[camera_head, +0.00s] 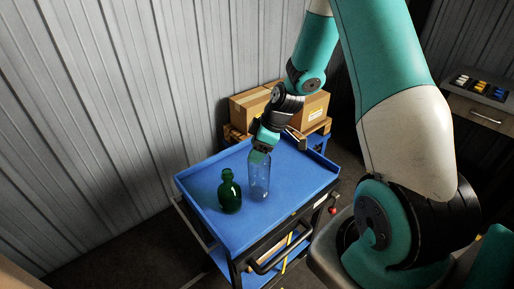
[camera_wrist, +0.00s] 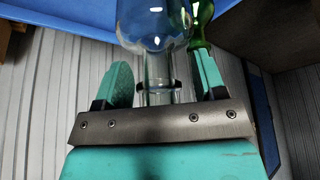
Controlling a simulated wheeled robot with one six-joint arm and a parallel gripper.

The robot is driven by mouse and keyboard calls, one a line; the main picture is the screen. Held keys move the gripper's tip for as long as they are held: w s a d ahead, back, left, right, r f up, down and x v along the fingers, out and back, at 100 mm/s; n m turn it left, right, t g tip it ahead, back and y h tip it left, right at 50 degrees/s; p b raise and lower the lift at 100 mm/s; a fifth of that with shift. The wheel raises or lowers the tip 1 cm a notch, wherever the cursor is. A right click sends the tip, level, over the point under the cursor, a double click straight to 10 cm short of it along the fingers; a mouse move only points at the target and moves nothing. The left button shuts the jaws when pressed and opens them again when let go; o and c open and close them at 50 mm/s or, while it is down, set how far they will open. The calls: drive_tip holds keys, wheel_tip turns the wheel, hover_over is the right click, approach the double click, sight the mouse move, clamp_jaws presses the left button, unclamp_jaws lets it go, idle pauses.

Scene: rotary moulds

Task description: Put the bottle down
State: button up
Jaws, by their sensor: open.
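A clear glass bottle (camera_head: 259,179) stands upright on the blue top of the cart (camera_head: 299,182). My gripper (camera_head: 262,147) is at the bottle's top end. In the wrist view the clear bottle (camera_wrist: 154,27) has its neck between the two teal fingers of my gripper (camera_wrist: 163,72). The fingers are apart, with a gap showing on each side of the neck. A green bottle (camera_head: 229,194) stands on the cart just left of the clear one. Part of the green bottle (camera_wrist: 203,20) shows behind the right finger in the wrist view.
The cart has a raised rim and a black handle (camera_head: 278,256) at its front. Cardboard boxes (camera_head: 250,106) sit on a pallet behind it. A corrugated wall (camera_head: 120,110) runs along the left. The right part of the cart top is clear.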

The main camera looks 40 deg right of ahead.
drive_tip(key=shift+d+r, duration=0.15)
drive_tip(key=shift+r, duration=0.4)
drive_tip(key=a+v, duration=0.1)
drive_tip(key=v, duration=1)
drive_tip(key=s+a+r+g, duration=0.1)
drive_tip(key=s+a+r, duration=0.2)
drive_tip(key=a, duration=0.4)
drive_tip(key=s+a+r, duration=0.2)
drive_tip(key=a+r, duration=0.1)
drive_tip(key=a, duration=0.4)
drive_tip(key=s+a+r+m+g, duration=0.2)
drive_tip(key=s+a+r, duration=0.2)
drive_tip(key=s+a, duration=0.6)
drive_tip(key=s, duration=0.4)
drive_tip(key=shift+s+a+y+b, duration=0.25)
drive_tip(key=shift+y+b, duration=0.05)
